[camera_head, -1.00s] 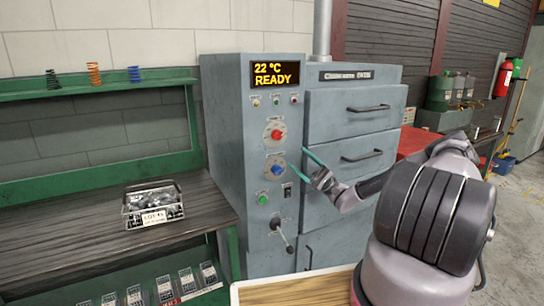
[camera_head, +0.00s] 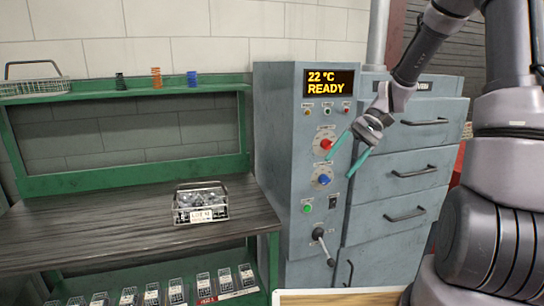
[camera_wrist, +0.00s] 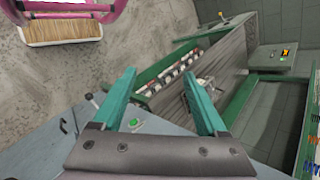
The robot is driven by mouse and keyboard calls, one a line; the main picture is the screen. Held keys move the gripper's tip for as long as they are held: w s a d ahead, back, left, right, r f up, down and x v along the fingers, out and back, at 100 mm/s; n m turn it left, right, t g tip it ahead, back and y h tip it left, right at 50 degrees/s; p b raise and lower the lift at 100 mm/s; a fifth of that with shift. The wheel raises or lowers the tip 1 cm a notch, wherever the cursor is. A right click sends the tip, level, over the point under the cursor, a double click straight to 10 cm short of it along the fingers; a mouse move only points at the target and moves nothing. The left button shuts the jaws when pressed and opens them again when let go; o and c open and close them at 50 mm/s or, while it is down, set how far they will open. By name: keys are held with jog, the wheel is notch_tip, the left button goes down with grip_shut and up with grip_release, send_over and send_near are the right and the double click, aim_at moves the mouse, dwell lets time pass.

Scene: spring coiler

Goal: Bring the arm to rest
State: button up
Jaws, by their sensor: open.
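My gripper (camera_head: 350,153) is open and empty, with two teal fingers spread apart. In the head view it is in front of the grey machine cabinet (camera_head: 282,165), close to the column with the red knob (camera_head: 325,143) and blue knob (camera_head: 323,179). I cannot tell whether a finger touches the panel. My arm (camera_head: 425,45) is raised on the right, with the forearm reaching down and left to the gripper. In the wrist view the fingers (camera_wrist: 160,103) also stand apart with nothing between them.
The cabinet display (camera_head: 330,83) reads 22 °C READY. A wire basket (camera_head: 200,206) of metal parts stands on the dark bench (camera_head: 100,236) to the left. Several springs and another wire basket (camera_head: 35,84) stand on the green shelf (camera_head: 130,92). The bench's left side is bare.

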jog(key=s+d+r+m+t+h, duration=0.1)
jog(key=s+d+r+t+h, duration=0.2)
jog(key=s+r+t, duration=0.2)
jog(key=s+d+r+m+t+h, duration=0.1)
jog(key=s+d+r+t+h, duration=0.2)
jog(key=s+r, duration=0.6)
notch_tip(320, 180, up, 4)
jog(key=t, duration=0.2)
jog(key=shift+m+t, duration=0.3)
jog(key=shift+t, duration=0.1)
jog(key=shift+w, duration=0.1)
